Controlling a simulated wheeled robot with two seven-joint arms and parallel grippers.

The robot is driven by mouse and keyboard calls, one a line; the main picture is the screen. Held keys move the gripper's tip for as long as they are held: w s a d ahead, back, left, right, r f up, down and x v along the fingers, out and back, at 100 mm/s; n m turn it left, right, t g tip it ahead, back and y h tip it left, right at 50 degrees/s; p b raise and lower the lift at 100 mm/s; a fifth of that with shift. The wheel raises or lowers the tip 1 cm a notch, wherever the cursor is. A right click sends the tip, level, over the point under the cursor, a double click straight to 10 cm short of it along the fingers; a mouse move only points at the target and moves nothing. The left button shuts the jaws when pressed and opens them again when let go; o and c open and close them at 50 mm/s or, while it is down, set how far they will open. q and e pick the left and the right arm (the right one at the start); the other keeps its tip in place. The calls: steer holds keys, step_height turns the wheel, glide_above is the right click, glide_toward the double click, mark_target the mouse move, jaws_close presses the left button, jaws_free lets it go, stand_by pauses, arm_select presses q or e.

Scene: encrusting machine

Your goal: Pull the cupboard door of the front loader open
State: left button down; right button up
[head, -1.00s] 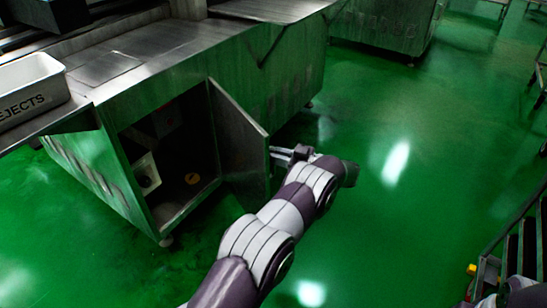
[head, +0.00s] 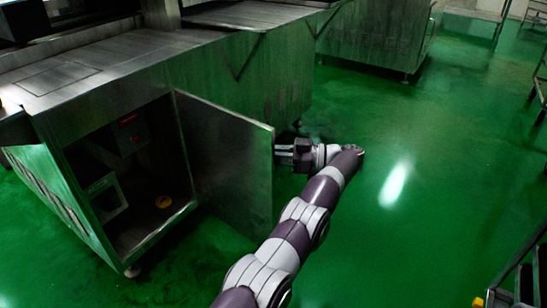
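The cupboard door (head: 228,160) of the front loader (head: 75,150) is a grey metal panel. It stands swung well out from its opening, and the dark inside (head: 150,180) shows. My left gripper (head: 280,152) is at the door's free outer edge, on its right side, with its fingers pointing left towards the door. The fingers are small and partly at the edge, so I cannot tell whether they grip it or only touch it. My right gripper is not in view.
A red-buttoned box (head: 132,135), a pale box (head: 105,197) and a yellow disc (head: 163,202) are inside the cupboard. Open green floor (head: 400,230) lies to the right. A dark rack (head: 525,280) stands at the lower right.

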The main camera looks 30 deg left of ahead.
arm_select(q)
steer(key=shift+a+r, duration=0.15)
steer(key=shift+a, duration=0.15)
steer(key=c, duration=1.3)
jaws_free()
steer(key=shift+a, duration=0.1)
steer(key=shift+s+a, duration=0.1)
steer(key=shift+d, duration=0.2)
